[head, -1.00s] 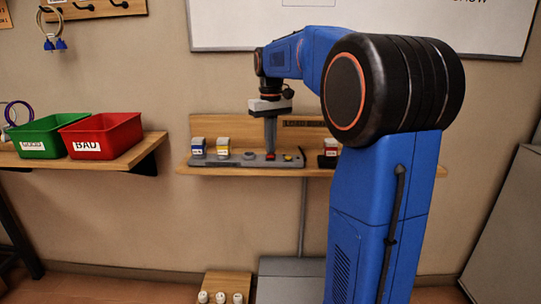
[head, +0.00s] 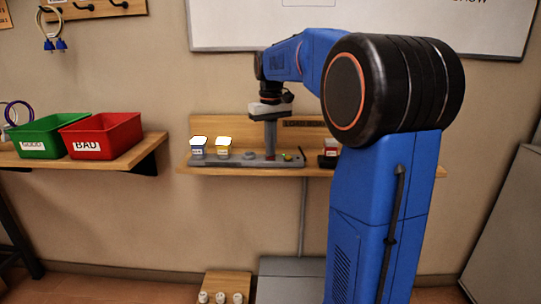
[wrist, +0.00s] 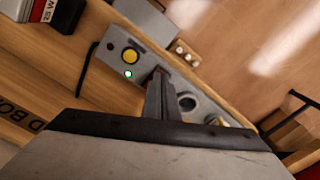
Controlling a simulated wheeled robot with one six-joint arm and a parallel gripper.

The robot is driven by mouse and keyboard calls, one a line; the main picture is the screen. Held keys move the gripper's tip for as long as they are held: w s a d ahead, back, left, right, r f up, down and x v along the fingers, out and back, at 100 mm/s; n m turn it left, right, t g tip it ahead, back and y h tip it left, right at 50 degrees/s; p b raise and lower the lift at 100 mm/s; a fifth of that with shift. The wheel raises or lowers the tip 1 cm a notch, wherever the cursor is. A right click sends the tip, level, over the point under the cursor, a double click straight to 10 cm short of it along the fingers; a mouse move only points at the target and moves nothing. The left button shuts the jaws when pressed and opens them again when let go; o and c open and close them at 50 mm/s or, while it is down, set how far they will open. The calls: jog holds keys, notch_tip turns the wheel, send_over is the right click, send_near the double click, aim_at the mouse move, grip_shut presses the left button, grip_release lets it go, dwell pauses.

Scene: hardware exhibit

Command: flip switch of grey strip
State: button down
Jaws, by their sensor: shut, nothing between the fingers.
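The grey strip (head: 235,161) lies along the wall shelf. In the wrist view, the strip (wrist: 108,57) has a round yellow button (wrist: 130,56) and a small lit green light (wrist: 128,74) near one end. The button also shows at the strip's right end in the head view (head: 288,156). My gripper (head: 270,156) is shut and empty, pointing down at the strip just left of the button. In the wrist view, its fingertips (wrist: 159,72) are beside the button and light. Whether they touch the strip cannot be told. A round socket (wrist: 187,102) shows beyond the fingers.
Blue-labelled (head: 198,149) and yellow-labelled (head: 223,149) boxes with bright tops stand at the strip's left. A red-labelled box (head: 329,155) stands right of it. Green (head: 45,138) and red (head: 102,136) bins sit on the left shelf. The wall is close behind.

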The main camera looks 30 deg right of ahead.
notch_tip(320, 180, up, 7)
dwell(1.0)
jog(key=shift+s, duration=0.1)
dwell(0.3)
